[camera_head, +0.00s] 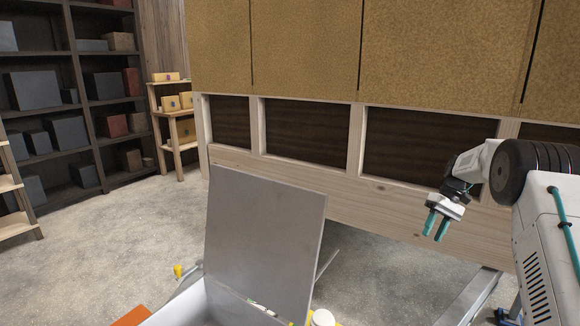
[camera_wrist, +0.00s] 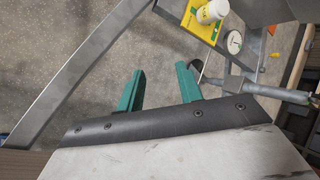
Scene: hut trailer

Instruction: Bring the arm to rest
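My gripper (camera_head: 436,226) hangs at the right of the head view, in front of the wooden wall frame, with its two teal fingers pointing down. In the wrist view my gripper (camera_wrist: 160,72) shows its fingers apart with nothing between them. My arm is bent and comes in from the right edge of the head view.
A grey lid (camera_head: 265,240) stands raised over a box at the lower middle. A white bottle (camera_wrist: 212,11) is by a yellow-green piece (camera_wrist: 199,25) and a round white item (camera_wrist: 234,42). Dark shelves (camera_head: 75,90) stand at left. Speckled floor (camera_head: 110,240) is clear at left.

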